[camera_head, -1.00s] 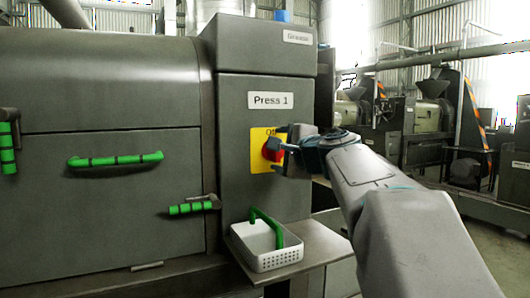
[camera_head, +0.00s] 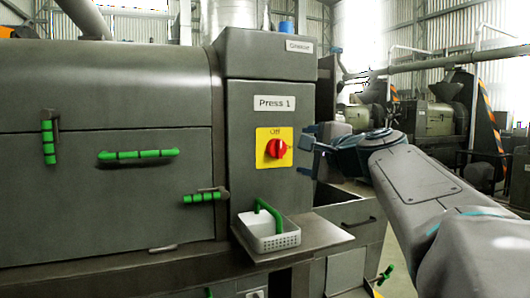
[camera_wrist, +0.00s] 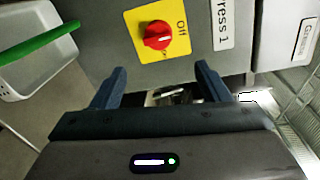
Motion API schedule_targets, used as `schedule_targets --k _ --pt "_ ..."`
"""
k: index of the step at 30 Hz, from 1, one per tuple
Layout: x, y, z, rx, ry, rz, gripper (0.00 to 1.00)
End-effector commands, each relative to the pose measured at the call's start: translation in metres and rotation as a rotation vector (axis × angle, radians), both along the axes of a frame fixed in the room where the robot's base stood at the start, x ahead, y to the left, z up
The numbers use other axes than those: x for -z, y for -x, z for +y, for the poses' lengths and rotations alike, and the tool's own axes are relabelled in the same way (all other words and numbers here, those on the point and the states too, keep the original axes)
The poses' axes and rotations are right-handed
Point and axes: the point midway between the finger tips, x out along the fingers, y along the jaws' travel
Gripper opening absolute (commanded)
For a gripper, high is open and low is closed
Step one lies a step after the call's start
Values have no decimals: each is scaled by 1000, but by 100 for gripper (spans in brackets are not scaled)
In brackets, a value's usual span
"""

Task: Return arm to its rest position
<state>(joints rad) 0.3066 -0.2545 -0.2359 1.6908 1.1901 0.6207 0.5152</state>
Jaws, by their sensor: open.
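My gripper (camera_head: 309,151) is open and empty, to the right of the Press 1 cabinet and apart from it. In the wrist view its two dark blue fingers (camera_wrist: 160,82) stand wide apart with nothing between them. The red rotary switch (camera_head: 276,148) sits on a yellow plate (camera_head: 262,157) marked "Off" on the cabinet front. The switch also shows in the wrist view (camera_wrist: 157,36), beyond the fingertips. My arm reaches in from the lower right.
A white basket (camera_head: 275,242) with a green handle stands on a metal shelf (camera_head: 325,237) below the switch. The large grey press body (camera_head: 100,90) with green handles (camera_head: 138,154) fills the left. Other machines (camera_head: 435,118) stand behind at the right.

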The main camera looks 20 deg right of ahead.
Motion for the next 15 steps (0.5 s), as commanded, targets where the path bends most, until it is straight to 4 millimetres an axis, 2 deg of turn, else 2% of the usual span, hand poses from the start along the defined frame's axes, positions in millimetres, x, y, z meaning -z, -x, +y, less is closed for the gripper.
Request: schedule_targets --k 15 --pt "-1 5 -6 10 0 0 69"
